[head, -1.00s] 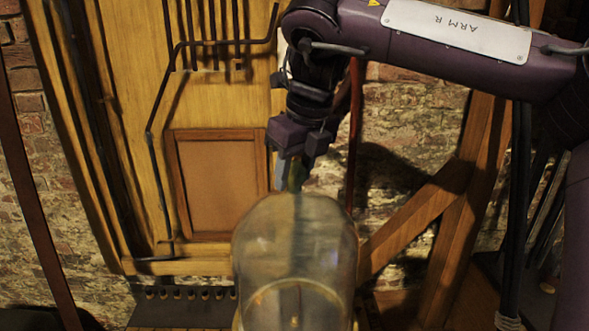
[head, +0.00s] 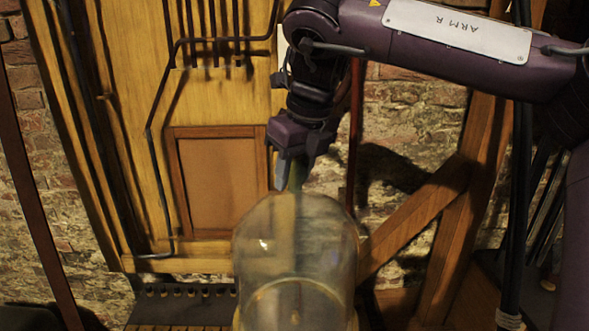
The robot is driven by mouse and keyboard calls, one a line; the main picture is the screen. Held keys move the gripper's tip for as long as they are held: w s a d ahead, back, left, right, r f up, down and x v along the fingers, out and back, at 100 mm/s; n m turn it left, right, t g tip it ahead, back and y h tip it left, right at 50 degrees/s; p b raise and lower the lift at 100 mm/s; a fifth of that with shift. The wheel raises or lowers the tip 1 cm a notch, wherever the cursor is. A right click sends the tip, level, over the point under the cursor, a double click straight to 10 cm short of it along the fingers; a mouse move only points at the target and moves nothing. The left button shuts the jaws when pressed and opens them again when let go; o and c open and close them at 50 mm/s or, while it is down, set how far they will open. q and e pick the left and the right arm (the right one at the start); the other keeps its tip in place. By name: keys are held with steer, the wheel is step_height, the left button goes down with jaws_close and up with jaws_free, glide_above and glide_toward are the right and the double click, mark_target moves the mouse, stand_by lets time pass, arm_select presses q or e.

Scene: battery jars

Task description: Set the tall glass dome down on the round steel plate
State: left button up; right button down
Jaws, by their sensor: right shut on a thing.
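The tall glass dome (head: 295,245) is clear and rounded at the top. It stands upright at the bottom centre of the head view, and its lower end is cut off by the picture edge. My right gripper (head: 290,183) comes down from above, shut at the dome's top and holding it; the exact contact is hard to see. A pale curved rim shows through the lower glass; I cannot tell whether it belongs to the dome or to something under it. I cannot make out the round steel plate. My left gripper is not in view.
A wooden panelled cabinet (head: 215,185) with dark rods stands behind on the left. A dark strip with several small knobs (head: 190,293) runs below it. A slanted wooden brace (head: 415,220) is at right, before a brick wall (head: 415,110).

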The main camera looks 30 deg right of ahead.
steer(key=shift+a, duration=0.1)
stand_by(0.4)
steer(key=c, duration=0.8)
jaws_free()
steer(key=shift+s+f, duration=0.15)
steer(key=shift+f, duration=0.3)
steer(key=v, duration=0.8)
steer(key=shift+a+r, duration=0.15)
steer(key=shift+a, duration=0.05)
steer(key=shift+d, duration=0.1)
